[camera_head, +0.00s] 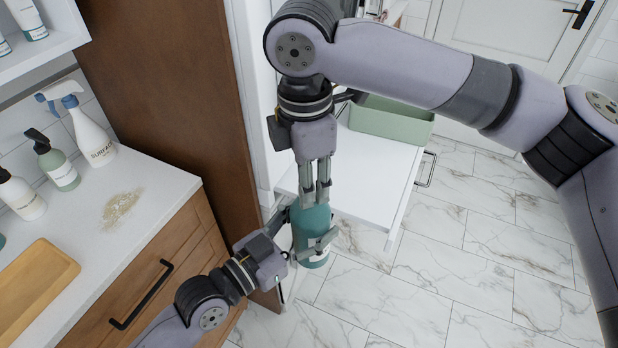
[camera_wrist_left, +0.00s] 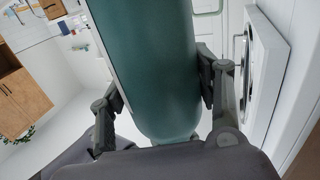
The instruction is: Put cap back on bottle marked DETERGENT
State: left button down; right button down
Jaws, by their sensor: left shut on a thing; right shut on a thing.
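The teal bottle (camera_head: 311,221) is upright between my two grippers, in front of the white drawer. My left gripper (camera_head: 306,233) is shut around its body. In the left wrist view the bottle (camera_wrist_left: 150,75) fills the space between both fingers. The DETERGENT marking cannot be read from here. My right gripper (camera_head: 322,192) comes down from above with its fingers close together at the top of the bottle. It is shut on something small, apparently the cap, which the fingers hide. Whether the cap is seated on the neck cannot be told.
A white drawer (camera_head: 375,165) stands pulled out behind the bottle, with a green bin (camera_head: 392,123) on it. On the left counter (camera_head: 150,200) are a spray bottle (camera_head: 88,135), a green pump bottle (camera_head: 58,165), a wooden tray (camera_head: 35,285) and a powdery patch. The marble floor at right is clear.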

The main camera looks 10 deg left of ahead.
jog(key=m, duration=0.9)
jog(key=shift+m, duration=0.3)
jog(key=m, duration=0.3)
jog(key=shift+m, duration=0.4)
jog(key=m, duration=0.4)
jog(key=c, duration=1.2)
grip_release()
notch_tip(320, 180, up, 12)
jog(key=shift+s+a, duration=0.15)
jog(key=shift+a, duration=0.05)
jog(key=shift+f, duration=0.1)
